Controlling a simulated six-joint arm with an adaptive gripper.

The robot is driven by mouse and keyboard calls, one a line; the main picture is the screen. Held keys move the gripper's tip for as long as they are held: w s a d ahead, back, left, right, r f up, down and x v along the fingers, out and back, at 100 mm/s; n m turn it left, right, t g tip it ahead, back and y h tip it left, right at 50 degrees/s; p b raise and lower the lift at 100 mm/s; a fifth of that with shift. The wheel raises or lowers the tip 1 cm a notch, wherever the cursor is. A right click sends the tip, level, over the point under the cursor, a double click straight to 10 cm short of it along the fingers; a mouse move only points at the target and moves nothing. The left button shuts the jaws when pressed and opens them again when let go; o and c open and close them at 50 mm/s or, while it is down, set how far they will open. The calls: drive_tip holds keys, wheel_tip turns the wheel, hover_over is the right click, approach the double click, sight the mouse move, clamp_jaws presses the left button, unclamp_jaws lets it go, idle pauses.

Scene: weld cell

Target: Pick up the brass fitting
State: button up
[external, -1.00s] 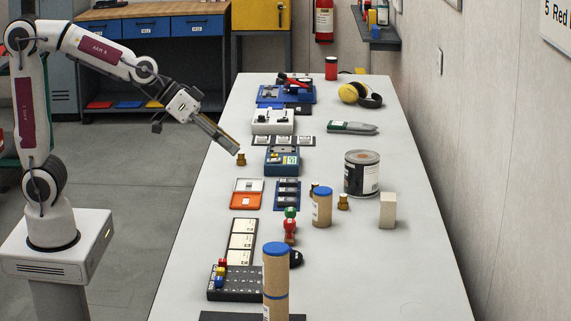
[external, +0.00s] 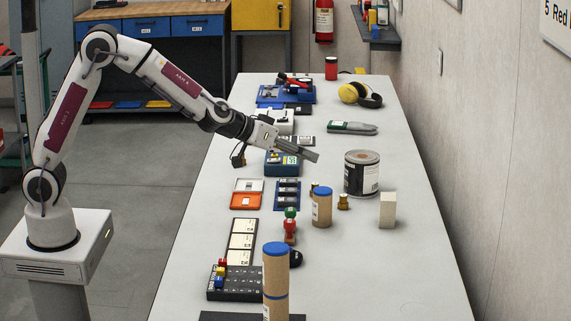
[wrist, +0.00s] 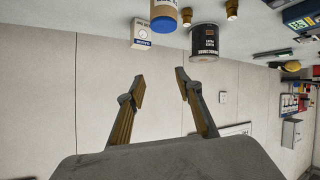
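A brass fitting (external: 343,202) stands on the table between a blue-lidded tube and a paint can. Two brass fittings show at the top of the wrist view, one beside the tube (wrist: 187,15) and one right of the can (wrist: 232,9). My gripper (external: 312,157) is over the table, left of the can and above the blue device. In the wrist view its fingers (wrist: 160,86) are apart with nothing between them. I cannot make out a fitting at the table's left edge, where part of my wrist is in front.
The paint can (external: 362,174), blue-lidded tube (external: 322,208) and pale block (external: 388,211) stand to the right. A blue device (external: 283,166) is below my gripper. A taller tube (external: 275,285) stands in front. The table's right side is largely clear.

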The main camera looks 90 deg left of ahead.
drive_tip(key=w+a+f+n+g+y, duration=0.2)
drive_tip(key=a+f+y, duration=0.1)
drive_tip(key=a+f, duration=0.5)
drive_tip(key=n+g+y, duration=0.2)
drive_tip(key=y, duration=0.1)
approach(313, 185)
drive_tip(key=x, duration=0.3)
drive_tip(key=shift+w+a+f, duration=0.1)
drive_tip(key=shift+f, duration=0.1)
drive_tip(key=shift+x, duration=1.25)
drive_tip(key=shift+w, duration=0.1)
drive_tip(key=shift+x, duration=2.55)
drive_tip(key=shift+a+r, duration=0.1)
drive_tip(key=shift+r, duration=0.05)
clamp_jaws()
